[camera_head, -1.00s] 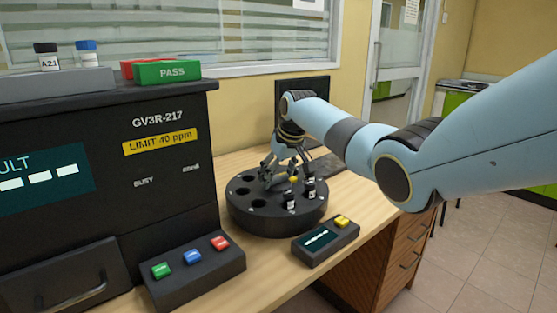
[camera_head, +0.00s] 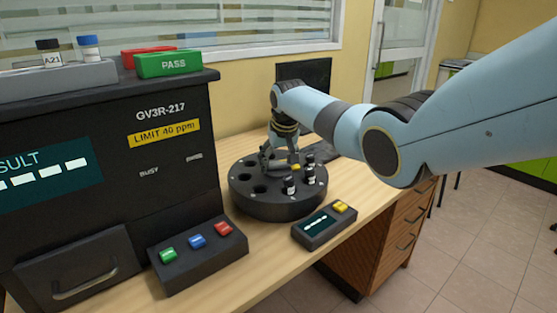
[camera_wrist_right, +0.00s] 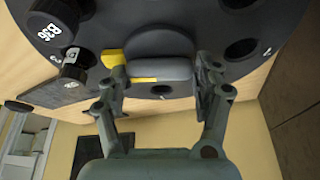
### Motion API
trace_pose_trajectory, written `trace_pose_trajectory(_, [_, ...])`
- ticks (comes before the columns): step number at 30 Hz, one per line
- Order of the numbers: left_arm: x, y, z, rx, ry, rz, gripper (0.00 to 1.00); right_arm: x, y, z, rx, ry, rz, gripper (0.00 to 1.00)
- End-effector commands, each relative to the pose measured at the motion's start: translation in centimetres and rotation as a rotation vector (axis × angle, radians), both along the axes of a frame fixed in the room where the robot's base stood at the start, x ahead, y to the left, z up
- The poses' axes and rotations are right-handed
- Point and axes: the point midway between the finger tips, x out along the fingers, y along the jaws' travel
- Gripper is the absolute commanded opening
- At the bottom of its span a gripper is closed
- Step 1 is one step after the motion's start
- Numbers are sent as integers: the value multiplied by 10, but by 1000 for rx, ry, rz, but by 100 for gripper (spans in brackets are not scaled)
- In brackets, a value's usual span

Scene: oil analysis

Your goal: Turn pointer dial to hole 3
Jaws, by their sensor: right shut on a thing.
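The round black carousel (camera_head: 277,208) stands on the bench, with a ring of holes in its top. The pointer dial (camera_wrist_right: 158,68) at its middle is a dark grey knob with a yellow pointer; a bit of yellow (camera_head: 296,167) shows in the head view. My right gripper (camera_head: 281,163) reaches down over the carousel's middle; in the wrist view its fingers (camera_wrist_right: 160,76) are on both sides of the knob, shut on it. The yellow pointer points left in the wrist view, towards the capped vials. The hole numbers are too small to read surely. My left gripper is out of view.
Two black-capped vials (camera_head: 290,187) sit in the carousel; their caps (camera_wrist_right: 55,18) show in the wrist view. A small box with a yellow button (camera_head: 340,207) stands in front. The analyser (camera_head: 165,170) and its button panel (camera_head: 200,262) are close on the left.

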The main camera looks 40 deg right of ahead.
Motion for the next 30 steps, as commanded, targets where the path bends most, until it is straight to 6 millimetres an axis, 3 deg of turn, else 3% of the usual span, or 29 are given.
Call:
trace_pose_trajectory(2, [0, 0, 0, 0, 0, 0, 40, 0, 0, 0, 0, 1, 0, 36])
trace_pose_trajectory(3, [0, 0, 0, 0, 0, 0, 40, 0, 0, 0, 0, 1, 0, 72])
trace_pose_trajectory(8, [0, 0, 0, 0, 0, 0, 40, 0, 0, 0, 0, 1, 1, 92])
trace_pose_trajectory(20, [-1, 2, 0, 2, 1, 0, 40, -2, 0, 6, -1, -2, 1, 92])
trace_pose_trajectory(26, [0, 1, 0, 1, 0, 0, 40, -12, 4, 30, -2, -3, 2, 92])
trace_pose_trajectory(30, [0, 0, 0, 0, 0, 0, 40, -23, 8, 58, -1, -3, 2, 92])
